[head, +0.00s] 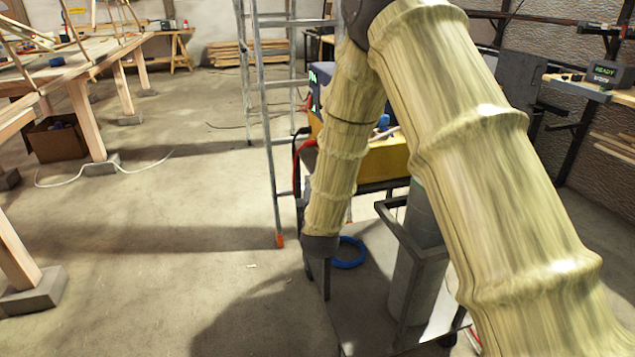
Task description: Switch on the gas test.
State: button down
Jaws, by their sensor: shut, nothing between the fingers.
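A welding machine with a yellow lower body (385,160) and a dark blue upper part stands on a cart, mostly hidden behind my arm. A sliver of its front with green display marks (312,78) shows left of my forearm. Red and black cables hang from that front. No gas test switch can be made out. My gripper (326,292) points down, low in front of the cart and left of the gas cylinder (418,270). It is shut and empty, below the machine's front and apart from it.
A stepladder (270,120) stands just left of the machine. A blue coil (348,254) lies near my gripper. Wooden trestles and a cardboard box (58,138) are at the left. A small READY display (604,71) sits at the right.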

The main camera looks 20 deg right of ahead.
jog(key=shift+w+d+r+b, duration=0.2)
jog(key=shift+w+d, duration=0.75)
jog(key=shift+w, duration=0.35)
jog(key=shift+w+d+r+b, duration=0.1)
jog(key=shift+w+d+b, duration=0.1)
jog(key=shift+w+d, duration=0.9)
jog(key=shift+w+d+r+b, duration=0.1)
jog(key=shift+w+d+b, duration=0.1)
jog(key=shift+w+d, duration=0.9)
jog(key=shift+w+a, duration=0.3)
jog(key=shift+a, duration=0.05)
